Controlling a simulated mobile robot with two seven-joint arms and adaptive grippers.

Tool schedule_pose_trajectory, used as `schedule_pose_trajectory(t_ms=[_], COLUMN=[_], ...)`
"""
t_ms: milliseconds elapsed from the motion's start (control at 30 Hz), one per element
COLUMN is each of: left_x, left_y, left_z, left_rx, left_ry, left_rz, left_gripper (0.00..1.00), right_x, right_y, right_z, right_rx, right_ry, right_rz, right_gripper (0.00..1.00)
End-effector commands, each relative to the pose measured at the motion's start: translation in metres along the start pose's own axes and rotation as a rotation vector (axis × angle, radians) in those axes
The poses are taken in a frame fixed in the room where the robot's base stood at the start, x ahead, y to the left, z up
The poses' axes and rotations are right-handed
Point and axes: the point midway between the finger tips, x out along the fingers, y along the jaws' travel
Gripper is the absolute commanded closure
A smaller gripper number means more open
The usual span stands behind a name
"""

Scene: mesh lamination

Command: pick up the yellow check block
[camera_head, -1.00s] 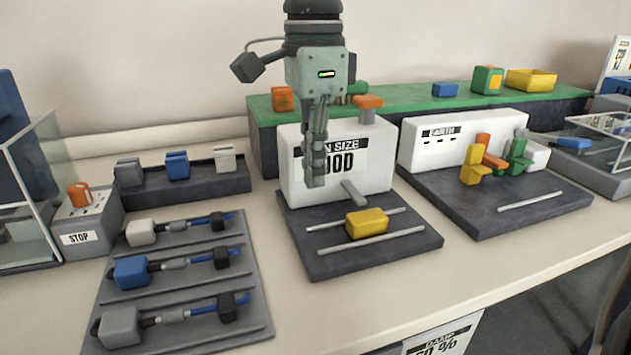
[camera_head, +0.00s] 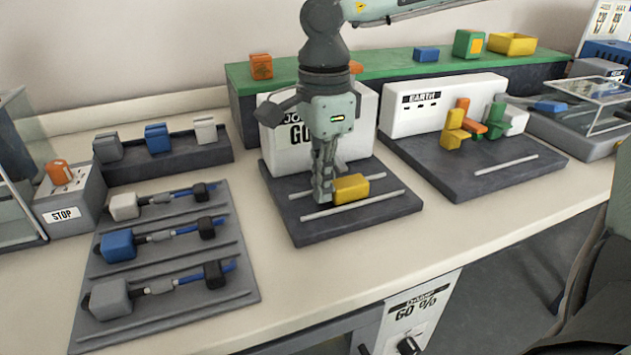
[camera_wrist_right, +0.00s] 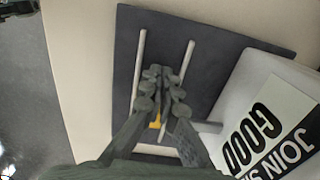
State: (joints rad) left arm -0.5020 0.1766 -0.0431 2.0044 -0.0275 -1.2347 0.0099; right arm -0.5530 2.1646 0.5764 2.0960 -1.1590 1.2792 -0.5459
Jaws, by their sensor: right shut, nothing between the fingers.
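The yellow check block (camera_head: 352,187) lies on the dark plate of the join-size fixture (camera_head: 310,235), between two pale rails. My right gripper (camera_head: 322,196) is down low over the plate at the block's left side, with its fingers shut and empty. In the right wrist view the shut fingers (camera_wrist_right: 161,75) reach over the dark plate (camera_wrist_right: 215,50), and only a small piece of the yellow block (camera_wrist_right: 155,121) shows behind them. Whether the fingers touch the block cannot be told. My left gripper is not in view.
The white fixture box (camera_head: 368,120) stands close behind the gripper. A grey tray with connector cables (camera_head: 245,265) lies to the left. The earth fixture (camera_head: 490,180) with coloured clips is to the right. Bare table (camera_head: 330,275) shows in front.

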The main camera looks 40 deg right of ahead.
Motion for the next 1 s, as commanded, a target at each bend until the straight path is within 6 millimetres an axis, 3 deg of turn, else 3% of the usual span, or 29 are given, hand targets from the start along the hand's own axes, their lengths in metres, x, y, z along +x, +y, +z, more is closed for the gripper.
schedule_pose_trajectory(t_ms=[267,500,700,1000], left_x=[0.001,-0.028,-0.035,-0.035], left_y=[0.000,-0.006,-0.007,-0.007], left_z=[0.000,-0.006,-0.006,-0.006], left_rx=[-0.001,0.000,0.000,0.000], left_ry=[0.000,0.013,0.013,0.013], left_rz=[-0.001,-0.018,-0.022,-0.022], left_gripper=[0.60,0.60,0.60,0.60], right_x=[0.000,0.000,0.000,0.000], right_y=[-0.001,-0.001,0.000,0.000], right_z=[-0.007,-0.057,-0.085,-0.089], right_rx=[0.004,0.006,0.002,-0.001], right_ry=[-0.002,-0.005,-0.002,0.000], right_rz=[-0.003,-0.004,-0.001,0.001], right_gripper=[1.00,1.00,1.00,1.00])
